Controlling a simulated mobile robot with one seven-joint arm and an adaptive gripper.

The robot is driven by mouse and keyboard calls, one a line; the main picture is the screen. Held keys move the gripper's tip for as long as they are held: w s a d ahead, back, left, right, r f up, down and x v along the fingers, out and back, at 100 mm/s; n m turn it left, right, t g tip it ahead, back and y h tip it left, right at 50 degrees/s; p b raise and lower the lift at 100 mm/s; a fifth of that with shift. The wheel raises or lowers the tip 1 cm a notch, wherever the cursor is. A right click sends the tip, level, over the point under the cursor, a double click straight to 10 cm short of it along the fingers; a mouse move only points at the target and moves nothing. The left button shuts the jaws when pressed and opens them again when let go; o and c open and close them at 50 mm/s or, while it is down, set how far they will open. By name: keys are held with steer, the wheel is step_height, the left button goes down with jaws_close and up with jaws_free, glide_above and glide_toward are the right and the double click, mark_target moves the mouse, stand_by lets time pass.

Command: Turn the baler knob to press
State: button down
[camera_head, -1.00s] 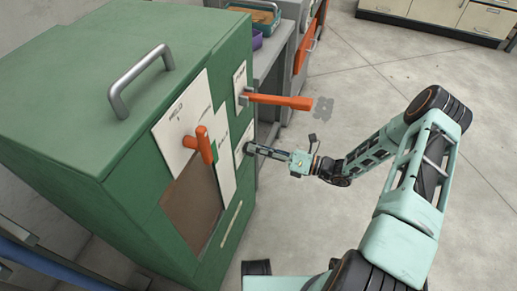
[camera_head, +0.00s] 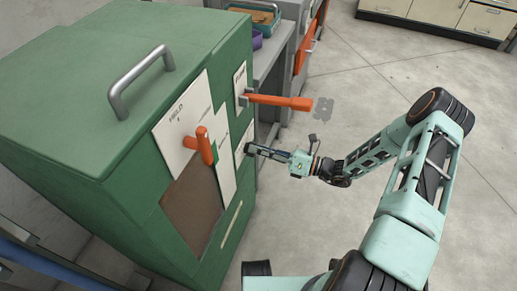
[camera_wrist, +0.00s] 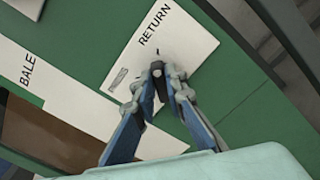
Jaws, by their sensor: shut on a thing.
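The green baler (camera_head: 75,110) stands at the left in the head view. My gripper (camera_head: 250,150) reaches its front face from the right, at a small white plate below the long orange lever. In the wrist view my gripper (camera_wrist: 158,72) is shut on a small dark knob (camera_wrist: 160,88) on that white plate (camera_wrist: 180,40). The plate reads RETURN near its upper end. A smaller mark beside the left fingertip is not legible. The fingers hide most of the knob, so its pointing direction cannot be told.
A long orange lever (camera_head: 280,101) juts out above my gripper. A shorter orange handle (camera_head: 204,146) sits on a larger plate to the left. A plate reading BALE (camera_wrist: 20,70) shows in the wrist view. Open floor (camera_head: 390,95) lies to the right.

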steer(key=shift+s+a+n, duration=0.1)
steer(key=shift+s+n, duration=0.1)
steer(key=shift+n, duration=3.9)
steer(key=shift+s+n, duration=0.2)
steer(key=shift+n, duration=3.9)
steer(key=shift+f, duration=0.1)
steer(key=c, duration=2)
jaws_free()
steer(key=shift+o, duration=0.2)
steer(key=v, duration=1.2)
